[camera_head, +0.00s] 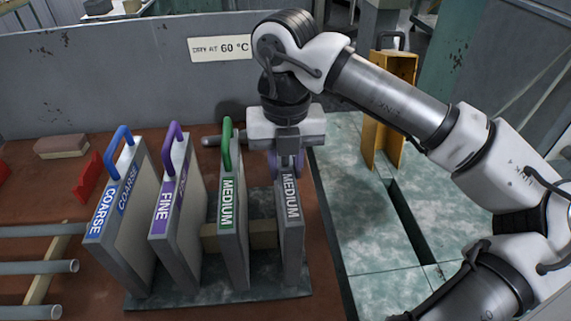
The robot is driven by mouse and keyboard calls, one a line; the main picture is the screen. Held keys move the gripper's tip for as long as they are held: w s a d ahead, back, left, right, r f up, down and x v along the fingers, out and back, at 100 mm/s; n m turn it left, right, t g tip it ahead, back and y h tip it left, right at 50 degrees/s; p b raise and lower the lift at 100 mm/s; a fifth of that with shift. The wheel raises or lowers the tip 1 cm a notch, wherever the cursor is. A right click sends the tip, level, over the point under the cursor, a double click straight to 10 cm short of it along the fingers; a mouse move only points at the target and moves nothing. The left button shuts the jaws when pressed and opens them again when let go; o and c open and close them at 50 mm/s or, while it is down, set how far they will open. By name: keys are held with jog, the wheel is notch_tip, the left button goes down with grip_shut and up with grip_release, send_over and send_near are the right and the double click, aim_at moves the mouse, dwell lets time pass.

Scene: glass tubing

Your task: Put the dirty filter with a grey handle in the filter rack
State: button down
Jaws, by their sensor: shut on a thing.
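My gripper (288,165) is shut on the top of a filter with a dark grey MEDIUM label (290,200). Its handle is mostly hidden by the gripper, so its colour is not clear. This filter is upright at the right end of the filter rack (135,304), beside the green-handled MEDIUM filter (229,225). Its lower end is down at the rack, but I cannot tell whether it is fully seated. A purple-handled FINE filter (176,230) and a blue-handled COARSE filter (121,220) stand further left in the rack.
A yellow-orange open frame (395,70) with a grey handle on top stands on the greenish bench (385,275) at right, by a dark slot. Grey tubes (40,266) lie at left. A sponge-like block (62,146) lies behind. A low grey wall with a sign (220,47) closes the back.

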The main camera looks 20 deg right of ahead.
jog(key=shift+f, duration=0.1)
jog(key=c, duration=1.2)
grip_release()
jog(key=shift+o, duration=0.2)
notch_tip(320, 180, up, 12)
jog(key=shift+r+b, duration=0.15)
jog(key=shift+b, duration=0.45)
